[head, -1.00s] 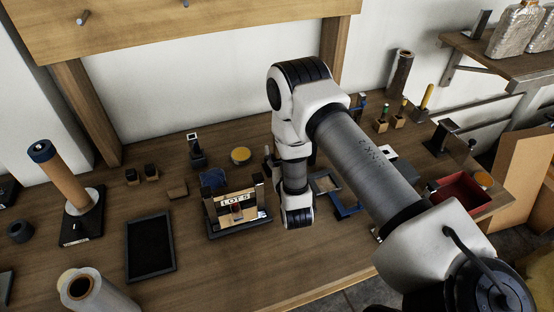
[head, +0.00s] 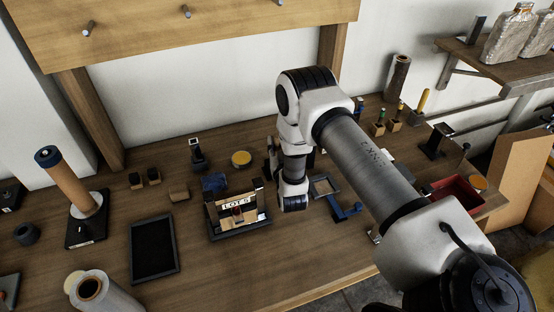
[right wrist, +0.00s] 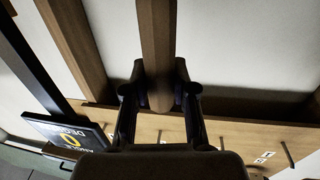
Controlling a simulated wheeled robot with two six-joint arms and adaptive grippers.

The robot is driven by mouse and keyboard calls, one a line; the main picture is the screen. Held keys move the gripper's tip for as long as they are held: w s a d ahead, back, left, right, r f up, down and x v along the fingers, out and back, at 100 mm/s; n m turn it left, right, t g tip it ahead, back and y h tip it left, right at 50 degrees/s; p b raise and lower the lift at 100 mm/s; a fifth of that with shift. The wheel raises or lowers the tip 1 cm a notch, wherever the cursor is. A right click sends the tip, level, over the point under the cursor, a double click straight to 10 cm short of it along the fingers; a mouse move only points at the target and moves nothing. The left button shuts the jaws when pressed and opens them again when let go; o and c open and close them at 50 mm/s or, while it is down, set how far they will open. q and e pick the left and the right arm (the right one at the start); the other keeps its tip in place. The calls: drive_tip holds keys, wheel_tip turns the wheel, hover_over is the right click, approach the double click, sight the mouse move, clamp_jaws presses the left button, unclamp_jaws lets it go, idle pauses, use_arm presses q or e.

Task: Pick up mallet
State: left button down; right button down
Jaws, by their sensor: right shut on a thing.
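In the right wrist view my right gripper (right wrist: 158,98) is shut on a brown wooden shaft (right wrist: 156,40). I take the shaft to be the mallet's handle. It runs from the top of the picture down between the two dark fingers, and its rounded end shows between them. The mallet's head is not visible there. In the head view my right arm stands over the middle of the bench, with its wrist near the blue stand; the fingers and the mallet are mostly hidden by the arm. My left gripper is not in view.
The wooden bench (head: 225,275) holds a sign stand (head: 238,222), a black tray (head: 153,248), a blue object (head: 344,211) and a red bin (head: 458,192). A roll on a stand (head: 68,180) is at the left. The front middle of the bench is clear.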

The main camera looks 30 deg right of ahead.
drive_tip(key=shift+r, duration=0.1)
drive_tip(key=shift+r+b, duration=0.65)
drive_tip(key=shift+r, duration=0.9)
drive_tip(key=shift+s+r, duration=0.1)
drive_tip(key=shift+s, duration=0.05)
drive_tip(key=r+b+v, duration=0.1)
drive_tip(key=b+v, duration=0.6)
drive_tip(key=v, duration=0.8)
drive_tip(key=shift+s+a+r+b, duration=0.15)
drive_tip(key=shift+a+r+b, duration=0.15)
drive_tip(key=shift+a, duration=0.25)
drive_tip(key=shift+f, duration=0.15)
